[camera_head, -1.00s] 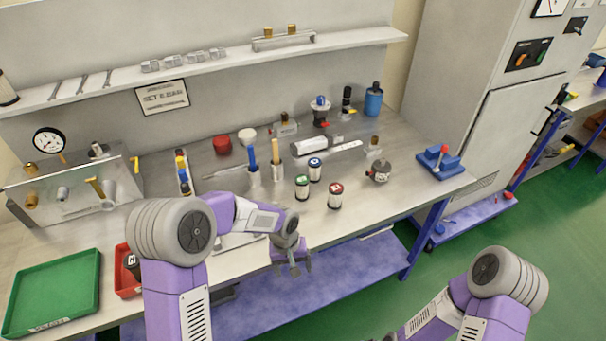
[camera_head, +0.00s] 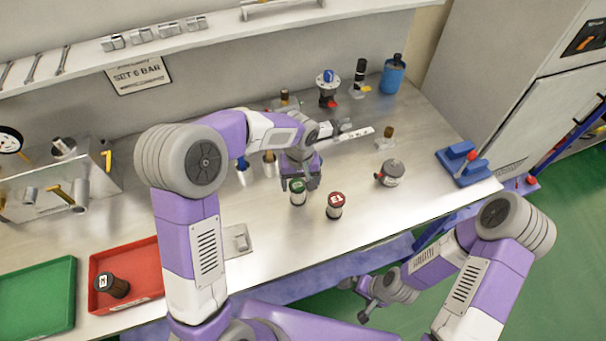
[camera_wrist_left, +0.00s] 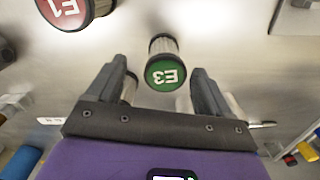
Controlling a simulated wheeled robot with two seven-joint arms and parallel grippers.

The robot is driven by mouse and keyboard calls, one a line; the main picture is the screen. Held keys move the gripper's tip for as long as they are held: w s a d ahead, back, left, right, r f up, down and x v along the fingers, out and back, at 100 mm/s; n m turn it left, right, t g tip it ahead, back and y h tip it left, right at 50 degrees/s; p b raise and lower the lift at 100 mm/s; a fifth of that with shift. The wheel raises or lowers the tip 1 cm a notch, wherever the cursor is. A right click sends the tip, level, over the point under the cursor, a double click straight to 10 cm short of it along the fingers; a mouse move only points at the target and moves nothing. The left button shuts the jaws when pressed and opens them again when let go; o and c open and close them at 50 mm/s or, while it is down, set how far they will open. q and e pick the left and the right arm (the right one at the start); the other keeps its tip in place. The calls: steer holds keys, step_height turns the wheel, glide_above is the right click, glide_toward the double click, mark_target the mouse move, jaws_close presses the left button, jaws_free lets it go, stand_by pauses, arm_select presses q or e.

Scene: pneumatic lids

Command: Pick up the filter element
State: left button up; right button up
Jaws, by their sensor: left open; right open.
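A filter element with a green cap marked E3 (camera_head: 298,198) stands upright on the bench. In the left wrist view its cap (camera_wrist_left: 165,73) shows between and ahead of the open fingers. My left gripper (camera_head: 300,184) is open, pointing down just above and behind it; contact cannot be told. A red-capped element marked E1 (camera_head: 335,206) stands just to the right, and shows at the top left of the wrist view (camera_wrist_left: 72,10). Another dark element (camera_head: 115,286) is in the red tray. My right gripper (camera_head: 354,300) is open and empty, beyond the bench's front edge.
The red tray (camera_head: 90,268) and green tray (camera_head: 40,300) are at the front left. A round grey metal part (camera_head: 391,172) and a blue fixture (camera_head: 460,160) stand to the right. Bare bench lies in front of the elements.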

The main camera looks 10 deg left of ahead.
mark_target(298, 195)
arm_select(q)
steer(key=shift+s+f, duration=0.7)
steer(key=shift+f, duration=0.1)
steer(key=f, duration=0.3)
steer(key=w+f, duration=0.1)
steer(key=shift+a+f, duration=0.35)
steer(key=shift+f, duration=0.25)
steer(key=shift+c, duration=0.3)
steer(key=c, duration=1)
steer(key=shift+r, duration=0.1)
